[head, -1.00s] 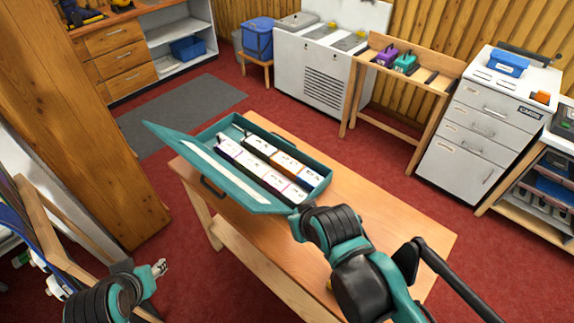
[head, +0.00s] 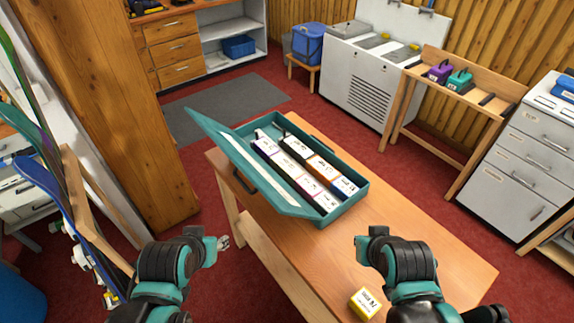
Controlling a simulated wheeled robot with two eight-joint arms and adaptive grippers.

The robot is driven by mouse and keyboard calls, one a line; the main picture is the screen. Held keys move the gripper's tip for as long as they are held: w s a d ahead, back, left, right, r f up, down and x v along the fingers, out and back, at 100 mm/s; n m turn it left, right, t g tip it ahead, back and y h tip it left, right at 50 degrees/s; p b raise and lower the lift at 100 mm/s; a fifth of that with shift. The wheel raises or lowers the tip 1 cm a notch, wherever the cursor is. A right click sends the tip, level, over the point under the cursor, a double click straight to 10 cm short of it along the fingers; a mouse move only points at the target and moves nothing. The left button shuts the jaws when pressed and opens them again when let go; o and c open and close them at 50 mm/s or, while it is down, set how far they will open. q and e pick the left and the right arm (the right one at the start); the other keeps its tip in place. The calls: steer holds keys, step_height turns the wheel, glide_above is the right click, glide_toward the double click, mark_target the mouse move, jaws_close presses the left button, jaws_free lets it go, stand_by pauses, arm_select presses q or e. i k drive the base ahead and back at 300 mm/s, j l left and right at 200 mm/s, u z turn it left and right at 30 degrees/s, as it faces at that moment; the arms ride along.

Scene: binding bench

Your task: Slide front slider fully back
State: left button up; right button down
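A teal case (head: 352,207) lies on the wooden bench with its lid (head: 232,150) tilted open to the left. Two rows of white blocks (head: 296,147) with printed labels and coloured ends lie inside it. I cannot tell which part is the front slider. My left gripper (head: 222,242) is left of the bench, apart from the case. Its small fingers are too unclear to show whether they are open or shut. My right gripper (head: 361,246) is in front of the case's near right corner, apart from it. Its fingers are hidden or too small to read.
A yellow labelled box (head: 365,303) lies on the bench (head: 425,262) near its front edge, by my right arm. The bench right of the case is clear. A wooden pillar (head: 128,110) and a rack with skis (head: 75,200) stand at the left.

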mark_target(285, 131)
steer(key=i+j+z, duration=0.15)
steer(key=z, duration=0.25)
steer(key=i+j+z, duration=0.2)
steer(key=z, duration=0.2)
steer(key=i+j+z, duration=0.25)
steer(key=z, duration=0.15)
steer(key=i+j+z, duration=0.15)
steer(key=j+z, duration=0.25)
